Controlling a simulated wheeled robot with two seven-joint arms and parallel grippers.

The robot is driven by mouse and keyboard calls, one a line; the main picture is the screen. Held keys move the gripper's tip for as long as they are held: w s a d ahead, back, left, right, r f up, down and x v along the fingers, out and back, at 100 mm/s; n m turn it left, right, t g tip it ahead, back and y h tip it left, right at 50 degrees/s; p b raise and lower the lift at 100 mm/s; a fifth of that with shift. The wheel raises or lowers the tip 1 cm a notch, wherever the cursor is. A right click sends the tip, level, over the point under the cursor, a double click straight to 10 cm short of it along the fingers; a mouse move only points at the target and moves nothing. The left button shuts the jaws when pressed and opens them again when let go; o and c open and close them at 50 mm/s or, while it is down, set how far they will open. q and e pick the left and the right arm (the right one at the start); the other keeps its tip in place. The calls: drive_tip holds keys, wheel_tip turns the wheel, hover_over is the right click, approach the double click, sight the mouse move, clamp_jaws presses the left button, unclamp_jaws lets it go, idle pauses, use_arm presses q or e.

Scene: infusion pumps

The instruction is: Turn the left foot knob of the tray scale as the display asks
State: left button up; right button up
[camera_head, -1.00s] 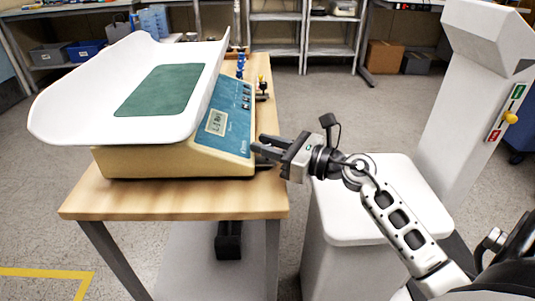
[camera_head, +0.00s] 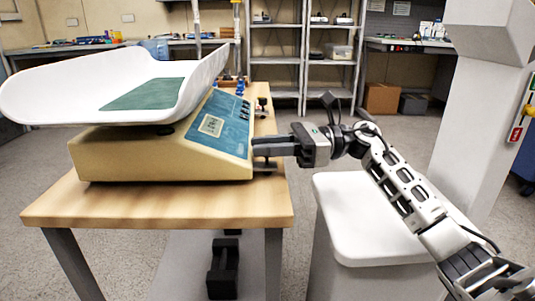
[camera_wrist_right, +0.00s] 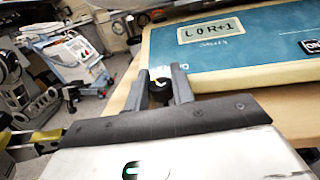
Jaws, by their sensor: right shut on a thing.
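The tray scale (camera_head: 160,160) stands on a wooden table, its white tray (camera_head: 60,105) with a green mat above a tan body. Its blue panel (camera_head: 225,140) faces right; in the right wrist view the display (camera_wrist_right: 210,30) appears to read "L0R+1". My right gripper (camera_head: 262,147) reaches in from the right at the scale's near right corner. In the right wrist view its fingers (camera_wrist_right: 160,88) are shut on a small black foot knob with a yellow mark (camera_wrist_right: 160,82). The fingers mostly hide this knob in the head view. My left gripper is not in view.
Another dark foot knob (camera_head: 262,103) shows at the panel's far end. The wooden table's (camera_head: 150,205) near edge is clear. A white pedestal (camera_head: 370,230) stands below my right arm. Shelves (camera_head: 300,60) and a workbench are at the back.

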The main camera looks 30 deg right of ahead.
idle(0.4)
drive_tip(key=o, duration=0.9)
drive_tip(key=shift+o, duration=0.2)
use_arm(q)
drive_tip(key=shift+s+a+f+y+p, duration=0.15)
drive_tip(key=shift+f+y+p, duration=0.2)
drive_tip(key=shift+p, duration=0.25)
use_arm(e)
drive_tip(key=v, duration=1.6)
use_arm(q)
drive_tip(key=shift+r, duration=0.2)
